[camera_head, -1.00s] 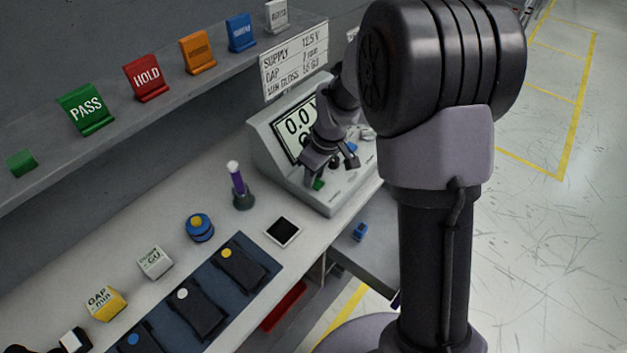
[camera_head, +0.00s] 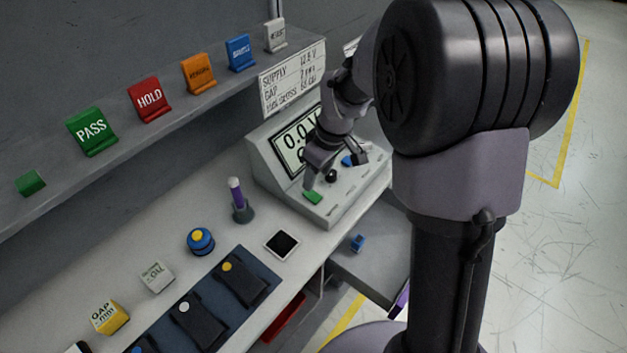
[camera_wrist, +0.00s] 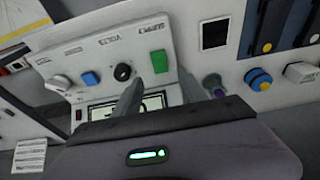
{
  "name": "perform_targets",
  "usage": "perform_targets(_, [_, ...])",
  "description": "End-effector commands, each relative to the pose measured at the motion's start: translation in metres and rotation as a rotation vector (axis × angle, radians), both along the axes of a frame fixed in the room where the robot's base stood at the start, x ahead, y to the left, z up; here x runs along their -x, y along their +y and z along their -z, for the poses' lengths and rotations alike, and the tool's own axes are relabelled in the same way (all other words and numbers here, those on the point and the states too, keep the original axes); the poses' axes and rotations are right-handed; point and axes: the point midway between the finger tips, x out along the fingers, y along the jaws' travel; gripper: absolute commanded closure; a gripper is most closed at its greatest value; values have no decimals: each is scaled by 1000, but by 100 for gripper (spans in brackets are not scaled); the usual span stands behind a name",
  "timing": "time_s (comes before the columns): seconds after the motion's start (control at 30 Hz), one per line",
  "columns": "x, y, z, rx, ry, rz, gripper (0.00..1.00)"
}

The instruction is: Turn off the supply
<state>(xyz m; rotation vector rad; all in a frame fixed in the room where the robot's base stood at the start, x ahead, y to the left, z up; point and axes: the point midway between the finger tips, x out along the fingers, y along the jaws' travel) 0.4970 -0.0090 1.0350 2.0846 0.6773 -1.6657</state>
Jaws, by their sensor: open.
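The supply unit (camera_head: 262,158) is a grey sloped console at the back of the bench, with a display (camera_head: 290,150) that reads 0.0 on its top line. A green button (camera_head: 313,198), a black knob (camera_head: 331,175) and a blue button (camera_head: 347,161) sit on its front panel. In the wrist view the green button (camera_wrist: 160,61), black knob (camera_wrist: 122,72) and blue button (camera_wrist: 90,79) line up, with a partly legible SUPPLY label by the green one. My gripper (camera_head: 331,182) is open and empty above the panel. In the wrist view its fingers (camera_wrist: 158,92) partly cover the display.
Dark modules lie on a blue mat (camera_head: 262,272). A shelf (camera_head: 60,190) with coloured signs runs above.

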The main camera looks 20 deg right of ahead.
Motion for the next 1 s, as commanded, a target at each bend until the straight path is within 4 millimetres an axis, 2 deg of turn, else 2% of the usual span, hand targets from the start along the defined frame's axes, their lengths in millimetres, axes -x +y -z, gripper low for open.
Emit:
perform_targets(0.03, [2,-3,-23,0,-5,2,51])
perform_targets(0.1, [7,-5,-46,0,-4,0,51])
perform_targets(0.2, [12,-9,-72,0,-3,0,51])
perform_targets(0.3, [15,-12,-90,0,-2,0,51])
perform_targets(0.47, [18,-13,-101,0,0,0,51])
perform_targets(0.87, [19,-13,-101,0,0,0,51])
perform_targets(0.93, [24,-11,-105,-5,-9,25,51])
perform_targets(1.0, [45,-2,-118,-24,-33,118,51])
